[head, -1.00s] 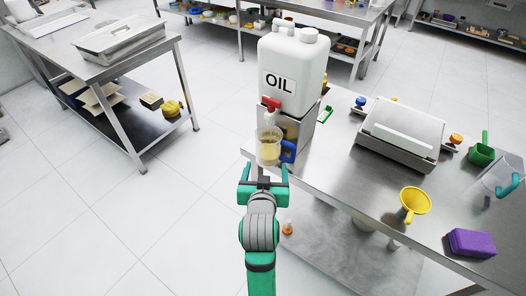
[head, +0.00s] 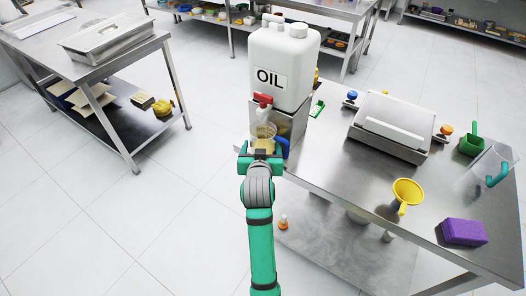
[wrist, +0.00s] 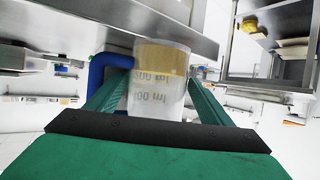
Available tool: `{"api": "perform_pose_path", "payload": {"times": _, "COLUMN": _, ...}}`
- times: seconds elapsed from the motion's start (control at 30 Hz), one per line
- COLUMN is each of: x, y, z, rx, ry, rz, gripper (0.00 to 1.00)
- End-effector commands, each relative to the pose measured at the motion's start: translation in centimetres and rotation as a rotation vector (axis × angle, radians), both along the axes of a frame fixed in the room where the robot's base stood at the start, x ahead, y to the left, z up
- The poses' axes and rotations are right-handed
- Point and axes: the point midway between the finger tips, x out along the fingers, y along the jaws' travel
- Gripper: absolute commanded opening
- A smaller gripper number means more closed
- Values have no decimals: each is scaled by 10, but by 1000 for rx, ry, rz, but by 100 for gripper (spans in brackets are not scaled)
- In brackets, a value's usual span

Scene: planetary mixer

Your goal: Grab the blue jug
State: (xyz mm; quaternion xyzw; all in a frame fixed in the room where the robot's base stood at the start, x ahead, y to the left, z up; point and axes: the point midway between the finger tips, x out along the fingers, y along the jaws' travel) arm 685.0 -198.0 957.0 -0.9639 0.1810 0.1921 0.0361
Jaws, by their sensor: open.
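The blue jug (head: 263,131) is a clear measuring jug with a blue handle and yellowish contents. In the head view it sits below the red tap of the oil container (head: 283,65), its lower part hidden by my gripper (head: 262,155). In the wrist view the jug (wrist: 158,97) shows with printed ml marks, and its blue handle (wrist: 98,75) is at the left. My gripper (wrist: 157,105) is open, with one green finger on each side of the jug's body. I cannot tell whether either finger touches it.
The oil container stands on a metal stand at the table's left corner. On the table (head: 350,185) are a scale (head: 390,125), a yellow funnel (head: 407,190), a purple sponge (head: 464,232), a green scoop (head: 472,144) and a clear jug with a teal handle (head: 485,172).

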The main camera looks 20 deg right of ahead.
Motion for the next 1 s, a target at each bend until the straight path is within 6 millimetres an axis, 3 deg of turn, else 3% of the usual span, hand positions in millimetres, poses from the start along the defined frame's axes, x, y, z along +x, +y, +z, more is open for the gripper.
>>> {"api": "perform_pose_path", "payload": {"times": 0.37, "x": 8, "y": -5, "z": -4, "rx": 0, "ry": -1, "rz": -2, "gripper": 72}}
{"api": "perform_pose_path", "payload": {"times": 0.5, "x": 8, "y": -5, "z": -4, "rx": 0, "ry": -1, "rz": -2, "gripper": 38}}
{"api": "perform_pose_path", "payload": {"times": 0.53, "x": 8, "y": -5, "z": -4, "rx": 0, "ry": -1, "rz": -2, "gripper": 34}}
{"api": "perform_pose_path", "payload": {"times": 0.83, "x": 8, "y": -6, "z": 0, "rx": -2, "ry": -4, "rz": -3, "gripper": 34}}
{"api": "perform_pose_path", "payload": {"times": 1.0, "x": 9, "y": -6, "z": 17, "rx": -2, "ry": -6, "rz": -2, "gripper": 34}}
